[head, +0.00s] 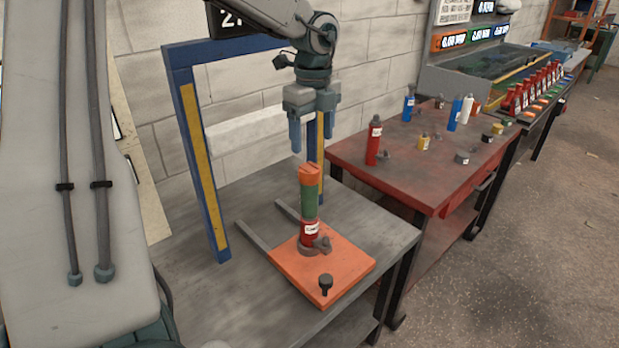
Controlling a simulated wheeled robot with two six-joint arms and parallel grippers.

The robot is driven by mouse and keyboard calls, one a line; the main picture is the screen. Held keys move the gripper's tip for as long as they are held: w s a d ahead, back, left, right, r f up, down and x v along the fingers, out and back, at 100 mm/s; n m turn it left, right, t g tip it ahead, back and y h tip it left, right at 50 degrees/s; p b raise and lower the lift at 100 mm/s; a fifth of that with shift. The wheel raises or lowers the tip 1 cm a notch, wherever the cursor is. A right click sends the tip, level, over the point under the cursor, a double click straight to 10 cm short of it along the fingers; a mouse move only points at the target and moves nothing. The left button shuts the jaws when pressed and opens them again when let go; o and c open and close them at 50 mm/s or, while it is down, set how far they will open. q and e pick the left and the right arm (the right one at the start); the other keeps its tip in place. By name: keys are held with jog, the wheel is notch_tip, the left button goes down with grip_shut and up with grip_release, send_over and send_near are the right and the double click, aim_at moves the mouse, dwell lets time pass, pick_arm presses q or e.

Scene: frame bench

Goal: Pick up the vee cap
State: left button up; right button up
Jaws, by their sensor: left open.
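An orange cap (309,176), which looks like the vee cap, sits on top of an upright stack. Below it are a green section (309,203) and a red section (310,230) with a white label. The stack stands on an orange plate (335,262) on the grey bench. My left gripper (309,142) points down above the cap, with its two blue-tipped fingers apart and nothing between them. A gap shows between the fingertips and the cap. My right gripper is not in view.
A blue and yellow frame (200,150) stands behind the stack. A small grey clamp (322,243) and a black knob (325,282) are on the plate. A red table (410,180) to the right holds several bottles and small parts. The grey bench (225,300) is clear at front left.

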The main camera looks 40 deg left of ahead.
aim_at(311, 169)
pick_arm(q)
jog(key=shift+f, duration=0.5)
notch_tip(311, 169, down, 2)
jog(key=shift+f+p, duration=0.1)
jog(key=shift+p, duration=0.2)
jog(key=f, duration=0.1)
jog(key=f+p, duration=0.1)
jog(key=f, duration=0.2)
jog(key=shift+s+d+p, duration=0.1)
jog(key=shift+s+p, duration=0.2)
jog(key=shift+p, duration=0.05)
jog(key=shift+w+f, duration=0.1)
jog(key=shift+f, duration=0.45)
jog(key=c, duration=1.1)
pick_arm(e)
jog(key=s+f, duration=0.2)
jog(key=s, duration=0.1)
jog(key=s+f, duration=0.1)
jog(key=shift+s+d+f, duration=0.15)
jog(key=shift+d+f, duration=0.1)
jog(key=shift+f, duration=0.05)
pick_arm(q)
jog(key=shift+r, duration=0.1)
